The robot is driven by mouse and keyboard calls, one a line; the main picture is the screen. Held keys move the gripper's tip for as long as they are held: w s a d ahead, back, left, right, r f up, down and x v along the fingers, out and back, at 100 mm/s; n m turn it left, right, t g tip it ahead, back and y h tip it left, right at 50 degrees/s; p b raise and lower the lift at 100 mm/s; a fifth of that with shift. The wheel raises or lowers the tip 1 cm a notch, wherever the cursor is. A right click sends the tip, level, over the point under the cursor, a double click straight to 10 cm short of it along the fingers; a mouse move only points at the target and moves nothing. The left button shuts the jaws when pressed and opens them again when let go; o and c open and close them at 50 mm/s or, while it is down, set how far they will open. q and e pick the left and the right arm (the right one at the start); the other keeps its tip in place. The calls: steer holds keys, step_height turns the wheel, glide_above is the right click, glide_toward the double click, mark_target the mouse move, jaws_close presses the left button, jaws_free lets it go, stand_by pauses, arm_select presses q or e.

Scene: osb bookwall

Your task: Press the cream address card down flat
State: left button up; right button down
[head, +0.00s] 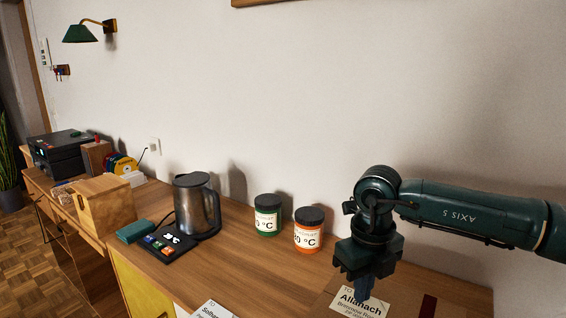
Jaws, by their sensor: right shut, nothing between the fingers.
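The cream address card (352,305) lies at the bottom right of the head view, on a brown parcel-like surface (399,302). It reads "TO" and "Allanach", with smaller lines below. My right gripper (362,290) points down over the card, its fingers shut and empty. My left gripper is not in view.
A second card (212,310) lies at the bottom edge. Two lidded jars, one green-banded (267,214) and one orange-banded (308,229), stand left of my right arm. A metal kettle (194,205), a dark keypad device (166,243) and a wooden box (106,204) stand further left. Wood is clear before the jars.

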steer(key=shift+f, duration=0.2)
stand_by(0.5)
steer(key=shift+f+b, duration=0.3)
steer(key=shift+b, duration=0.15)
steer(key=shift+f+b, duration=0.3)
steer(key=shift+f, duration=0.2)
stand_by(0.5)
step_height(320, 180, up, 8)
steer(key=p, duration=0.4)
stand_by(0.6)
